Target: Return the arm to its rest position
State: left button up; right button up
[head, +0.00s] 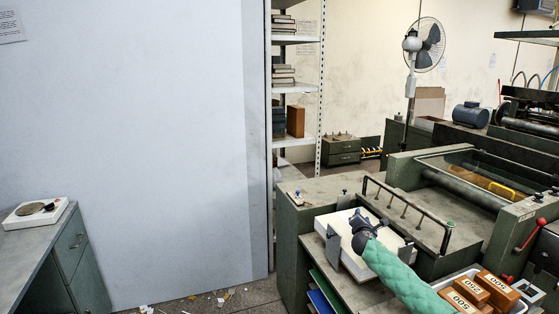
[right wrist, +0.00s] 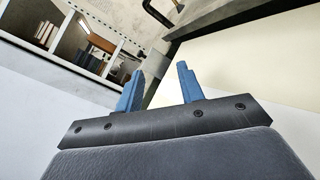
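My right arm, in a green quilted sleeve, comes in from the lower right of the head view. Its dark gripper (head: 362,226) is over the white board stack (head: 336,221) on the feeder; whether it touches the stack cannot be told. In the right wrist view the two blue fingers (right wrist: 157,88) stand apart with nothing between them. A pale board surface (right wrist: 240,60) fills the right side of that view. My left arm and gripper are not in the head view.
The green machine (head: 470,190) with a red-knobbed lever stands to the right. A tray with orange numbered weights (head: 478,290) is close beside my right forearm. A metal rail (head: 410,205) rises behind the stack. A desk (head: 40,245) with a small scale is at far left.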

jog(key=s+a+r+m+g+h, duration=0.2)
jog(key=s+a+r+m, duration=0.15)
jog(key=r+m, duration=0.6)
jog(key=s+a+f+m+g+y, duration=0.1)
jog(key=s+a+f+m, duration=0.25)
jog(key=s, duration=0.25)
jog(key=s+a+f+m+g+y, duration=0.2)
jog(key=s+a+f+m, duration=0.1)
jog(key=s+m, duration=0.2)
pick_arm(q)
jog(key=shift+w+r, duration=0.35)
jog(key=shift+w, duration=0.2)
pick_arm(e)
jog(key=s+a+f+m+g+y, duration=0.1)
jog(key=s+a+f+g, duration=0.1)
jog(key=s+f, duration=1.1)
jog(key=s+a+f+m+g+y, duration=0.1)
jog(key=s+f+g, duration=0.4)
jog(key=s+f, duration=0.9)
jog(key=s+a+f+m+g+y, duration=0.2)
jog(key=s+f, duration=1.1)
jog(key=s, duration=2.1)
jog(key=shift+s+a+f+m+g, duration=0.3)
jog(key=shift+a+m+g, duration=0.2)
jog(key=shift+a+g, duration=0.5)
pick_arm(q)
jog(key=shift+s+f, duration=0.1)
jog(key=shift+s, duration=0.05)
pick_arm(e)
jog(key=shift+a, duration=0.15)
